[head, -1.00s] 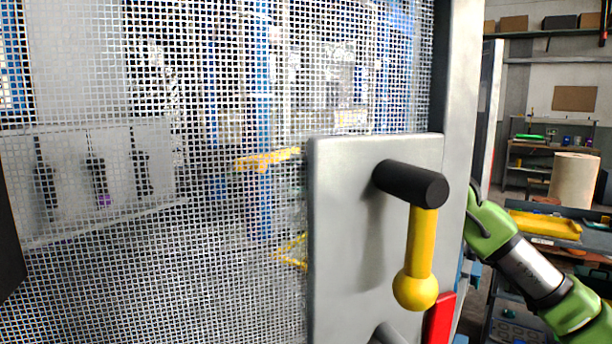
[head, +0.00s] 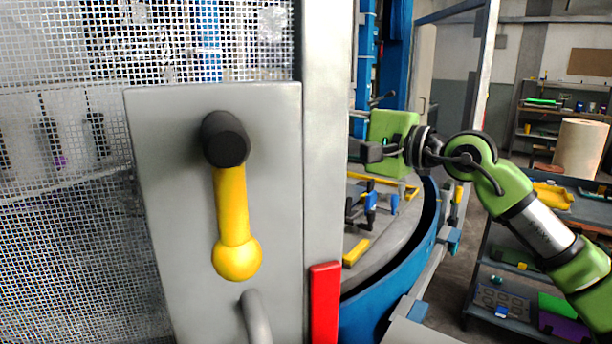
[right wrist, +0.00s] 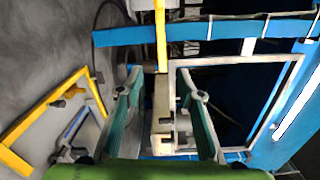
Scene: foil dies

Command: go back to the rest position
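My right arm comes in from the right in the head view, and its gripper (head: 369,152) is just right of the edge of the mesh door (head: 324,120). In the right wrist view the two fingers of the right gripper (right wrist: 159,70) stand apart, with nothing clearly held between them. A pale bar and fixture show in the gap; I cannot tell how far beyond the fingers they lie. My left gripper is in neither view.
The door carries a grey plate with a yellow and black handle (head: 232,205), large and close. Behind it is a round blue-rimmed table (head: 425,235) with fixtures; a yellow frame (right wrist: 25,160) shows in the wrist view. A shelf cart (head: 510,262) stands at the right.

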